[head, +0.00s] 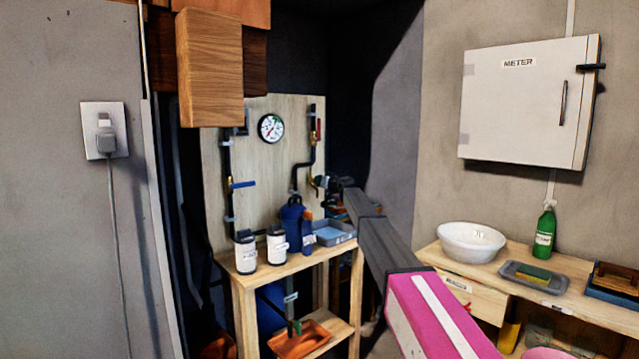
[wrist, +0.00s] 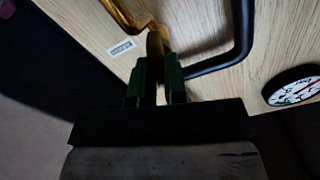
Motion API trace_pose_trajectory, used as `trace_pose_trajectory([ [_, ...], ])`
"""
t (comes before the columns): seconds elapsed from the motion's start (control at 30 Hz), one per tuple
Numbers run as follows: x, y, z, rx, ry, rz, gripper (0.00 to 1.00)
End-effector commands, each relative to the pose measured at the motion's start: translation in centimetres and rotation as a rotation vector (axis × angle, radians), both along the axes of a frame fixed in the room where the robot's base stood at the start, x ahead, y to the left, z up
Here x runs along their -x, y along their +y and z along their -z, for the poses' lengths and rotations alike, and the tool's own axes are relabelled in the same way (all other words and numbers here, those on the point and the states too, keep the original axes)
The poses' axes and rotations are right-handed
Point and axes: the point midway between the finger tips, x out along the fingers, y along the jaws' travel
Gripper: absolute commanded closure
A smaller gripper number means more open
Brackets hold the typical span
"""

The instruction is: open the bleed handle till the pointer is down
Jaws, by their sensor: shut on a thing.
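The round white pressure gauge (head: 271,128) hangs on the wooden board; its edge also shows in the wrist view (wrist: 293,88). Its pointer is too small to read surely. My gripper (head: 325,183) is at the lower right of the board, by the brass valve on the right-hand pipe. In the wrist view my gripper's (wrist: 157,68) two dark green fingers are shut on the bleed handle, beside brass fittings (wrist: 154,40). Most of the handle is hidden between the fingers, so its angle cannot be told.
A black pipe (wrist: 235,55) bends close beside the fingers, and a small label (wrist: 122,47) is on the board. A red handle (head: 318,128) is higher up, a blue handle (head: 243,184) at left. Bottles and a grey-blue tray (head: 334,233) stand on the bench below.

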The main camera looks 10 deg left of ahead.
Motion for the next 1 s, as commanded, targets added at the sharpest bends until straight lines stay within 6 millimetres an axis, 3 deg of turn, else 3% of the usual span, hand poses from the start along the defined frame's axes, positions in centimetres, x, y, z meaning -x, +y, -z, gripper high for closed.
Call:
trace_pose_trajectory([
  [0.5,0.06,0.04,0.00,0.074,-0.086,0.000,1.00],
  [0.53,0.06,0.04,0.00,0.074,-0.086,0.000,0.78],
  [0.6,0.05,0.03,0.00,0.074,-0.086,0.000,0.62],
  [1.0,0.42,-0.34,0.00,0.074,-0.086,0.000,0.62],
])
